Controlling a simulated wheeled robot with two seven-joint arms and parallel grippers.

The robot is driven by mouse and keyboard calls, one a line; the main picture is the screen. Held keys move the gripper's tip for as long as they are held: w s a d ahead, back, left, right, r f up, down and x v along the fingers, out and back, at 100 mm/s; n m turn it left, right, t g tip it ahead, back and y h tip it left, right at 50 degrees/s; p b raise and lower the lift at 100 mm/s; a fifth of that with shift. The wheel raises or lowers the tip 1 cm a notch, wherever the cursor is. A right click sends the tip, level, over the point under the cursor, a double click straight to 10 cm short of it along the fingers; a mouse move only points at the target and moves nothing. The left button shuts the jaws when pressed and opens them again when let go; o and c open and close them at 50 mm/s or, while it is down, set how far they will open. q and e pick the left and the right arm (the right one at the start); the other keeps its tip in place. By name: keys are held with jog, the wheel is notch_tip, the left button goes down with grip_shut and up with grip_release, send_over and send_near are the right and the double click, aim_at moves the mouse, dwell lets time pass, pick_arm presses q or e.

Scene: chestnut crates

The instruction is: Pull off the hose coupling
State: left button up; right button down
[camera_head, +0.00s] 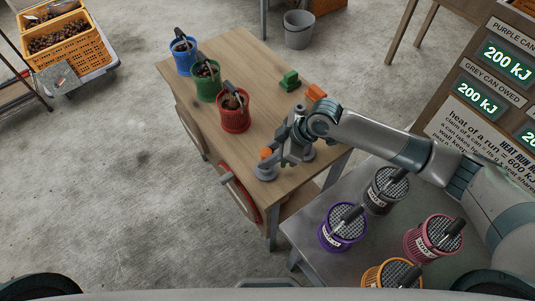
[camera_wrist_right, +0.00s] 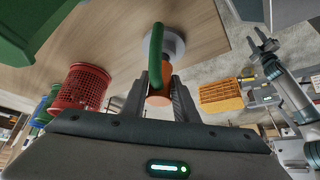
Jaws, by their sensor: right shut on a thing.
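The orange hose coupling (camera_head: 265,153) is at the near right end of the wooden table, by a round grey base (camera_head: 267,171). My right gripper (camera_head: 279,158) is shut on it. In the right wrist view the coupling (camera_wrist_right: 160,93) sits between my two fingers, and a green hose (camera_wrist_right: 157,50) curves up in front of it. The fingers and hose hide part of the coupling, and I cannot tell whether it is still seated. My left gripper (camera_wrist_right: 264,46) shows small in the right wrist view, apart from the coupling, its fingers spread.
Blue (camera_head: 184,58), green (camera_head: 207,84) and red (camera_head: 233,112) baskets stand along the table's left side. A green block (camera_head: 289,80) and an orange block (camera_head: 316,92) lie behind my right gripper. Several labelled cans, one purple (camera_head: 335,238), stand on the grey table at right.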

jog(key=shift+f+b, duration=0.45)
jog(key=shift+f, duration=0.55)
jog(key=c, duration=1.3)
grip_release()
jog(key=b+v, duration=0.4)
jog(key=v, duration=1.3)
jog(key=shift+r, duration=0.2)
jog(key=shift+d, duration=0.1)
jog(key=shift+s, duration=0.1)
